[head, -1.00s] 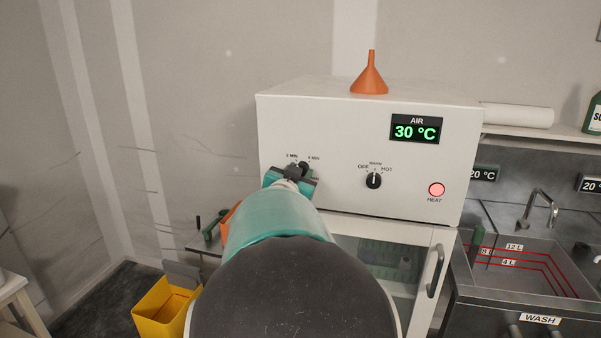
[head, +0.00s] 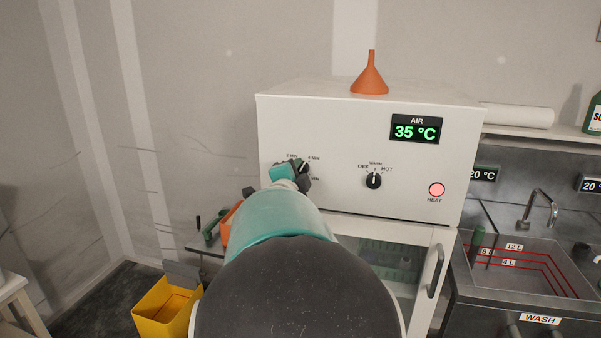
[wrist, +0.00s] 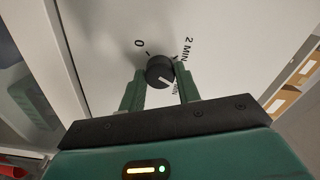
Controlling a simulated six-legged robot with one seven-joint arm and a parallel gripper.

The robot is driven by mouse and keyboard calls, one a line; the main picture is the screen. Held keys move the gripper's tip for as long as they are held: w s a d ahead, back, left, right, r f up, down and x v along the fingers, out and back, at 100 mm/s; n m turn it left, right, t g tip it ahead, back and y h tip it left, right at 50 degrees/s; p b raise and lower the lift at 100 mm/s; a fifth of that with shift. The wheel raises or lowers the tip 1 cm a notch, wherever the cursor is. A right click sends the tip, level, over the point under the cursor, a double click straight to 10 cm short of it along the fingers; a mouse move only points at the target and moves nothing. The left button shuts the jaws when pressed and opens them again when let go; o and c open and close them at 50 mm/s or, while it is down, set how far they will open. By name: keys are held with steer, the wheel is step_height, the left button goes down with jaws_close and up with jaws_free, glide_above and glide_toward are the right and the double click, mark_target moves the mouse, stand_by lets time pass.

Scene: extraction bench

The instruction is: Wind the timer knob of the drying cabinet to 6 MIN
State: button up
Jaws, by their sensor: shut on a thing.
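The drying cabinet (head: 330,130) is a white box with a glass door below. Its timer knob (wrist: 160,72) is small, round and dark, with a white pointer mark. In the wrist view the knob sits between the two green fingers of my gripper (wrist: 161,88), which is shut on it. The mark points down and slightly right, towards a minute label partly hidden by a finger. The labels 0 and 2 MIN are readable there. In the head view the gripper (head: 292,172) covers part of the knob and its scale; 4 MIN shows above right.
An AIR display (head: 416,129) reads 35 °C. A heat dial (head: 374,181) and a lit red HEAT lamp (head: 437,189) are on the same panel. An orange funnel (head: 370,76) stands on top. A yellow bin (head: 165,308) is at lower left, a sink (head: 540,265) at right.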

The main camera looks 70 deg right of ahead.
steer(key=o, duration=1)
